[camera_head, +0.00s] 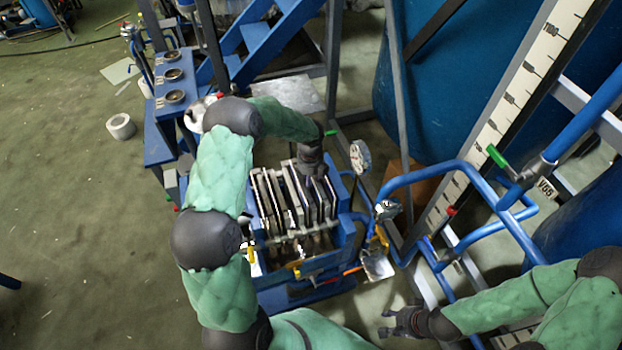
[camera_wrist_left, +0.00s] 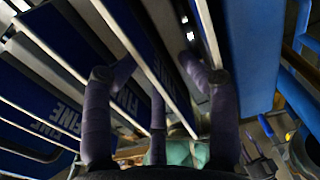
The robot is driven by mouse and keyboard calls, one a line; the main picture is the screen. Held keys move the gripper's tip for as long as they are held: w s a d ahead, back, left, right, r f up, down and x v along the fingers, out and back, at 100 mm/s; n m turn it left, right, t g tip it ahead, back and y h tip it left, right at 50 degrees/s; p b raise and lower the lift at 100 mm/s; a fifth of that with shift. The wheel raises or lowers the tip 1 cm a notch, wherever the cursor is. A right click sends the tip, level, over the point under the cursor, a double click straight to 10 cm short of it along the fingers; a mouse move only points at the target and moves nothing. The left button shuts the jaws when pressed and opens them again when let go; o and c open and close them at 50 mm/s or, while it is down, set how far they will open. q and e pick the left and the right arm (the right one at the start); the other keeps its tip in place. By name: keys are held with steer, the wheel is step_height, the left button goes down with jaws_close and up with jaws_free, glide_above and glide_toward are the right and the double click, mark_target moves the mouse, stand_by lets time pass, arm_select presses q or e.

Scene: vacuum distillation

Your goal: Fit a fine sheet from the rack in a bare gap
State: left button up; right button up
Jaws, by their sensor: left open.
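The blue rack (camera_head: 343,240) stands in the middle of the head view and holds several upright sheets (camera_head: 268,195) with pale edges and dark gaps between them. My left gripper (camera_head: 314,172) reaches down over the far right end of the row. In the left wrist view my left gripper (camera_wrist_left: 160,80) is open, its fingers apart above the sheets. A blue sheet marked FINE (camera_wrist_left: 130,103) runs slantwise between the fingers. Another FINE sheet (camera_wrist_left: 65,118) lies to their left. Contact with a sheet cannot be told. My right gripper (camera_head: 392,323) is empty at the lower right, fingers spread.
Blue pipe rails (camera_head: 430,172) and a tall white scale (camera_head: 505,105) stand right of the rack. A dial gauge (camera_head: 360,156) sits close to its right side. The floor at left is mostly free.

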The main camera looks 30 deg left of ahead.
arm_select(q)
steer(key=shift+s+d+f, duration=0.3)
steer(key=shift+s+f, duration=0.4)
step_height(320, 180, up, 13)
steer(key=w, duration=0.1)
steer(key=shift+a+r, duration=0.15)
steer(key=shift+a, duration=0.1)
steer(key=shift+w, duration=0.1)
